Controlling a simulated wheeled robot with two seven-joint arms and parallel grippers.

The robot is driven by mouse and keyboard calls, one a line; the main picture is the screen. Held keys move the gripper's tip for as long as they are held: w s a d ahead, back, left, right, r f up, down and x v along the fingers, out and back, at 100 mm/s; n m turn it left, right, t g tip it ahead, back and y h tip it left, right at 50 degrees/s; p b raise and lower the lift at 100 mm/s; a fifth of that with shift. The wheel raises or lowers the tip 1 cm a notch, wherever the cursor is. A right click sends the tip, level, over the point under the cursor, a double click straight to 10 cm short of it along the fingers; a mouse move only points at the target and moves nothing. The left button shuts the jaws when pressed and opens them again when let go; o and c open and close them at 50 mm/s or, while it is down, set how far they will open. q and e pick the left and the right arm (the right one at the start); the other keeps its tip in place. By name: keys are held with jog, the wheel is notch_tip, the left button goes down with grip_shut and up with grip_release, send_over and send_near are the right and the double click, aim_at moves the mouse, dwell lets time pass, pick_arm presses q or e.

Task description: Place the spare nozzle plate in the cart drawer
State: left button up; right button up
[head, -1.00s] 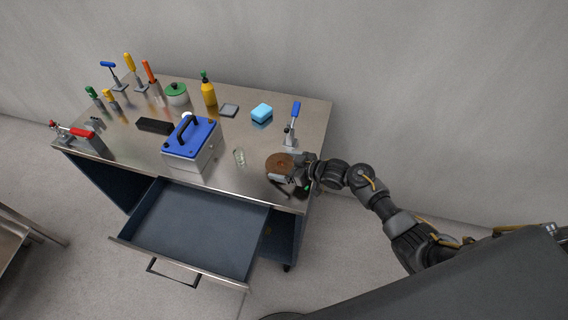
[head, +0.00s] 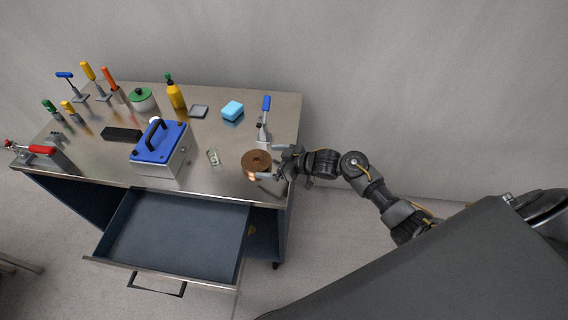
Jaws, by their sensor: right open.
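A round brown plate with a small centre hole (head: 256,159), which I take to be the nozzle plate, is near the right front corner of the cart's steel top. My right gripper (head: 268,163) is open at its right side, one finger behind and one in front. I cannot tell whether the fingers touch it. The cart drawer (head: 178,230) is pulled out at the front, and its visible inside is empty. My left gripper is out of view.
On the cart top (head: 222,178) are a blue-lidded box (head: 160,152), a small glass (head: 213,157), a blue-handled clamp (head: 264,125), a blue sponge (head: 232,111) and a yellow bottle (head: 176,94). Hand tools stand at the back left. A red-handled clamp (head: 40,152) is at the left edge.

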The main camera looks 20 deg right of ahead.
jog(key=v, duration=0.6)
jog(key=shift+s+d+r, duration=0.1)
jog(key=shift+r, duration=0.05)
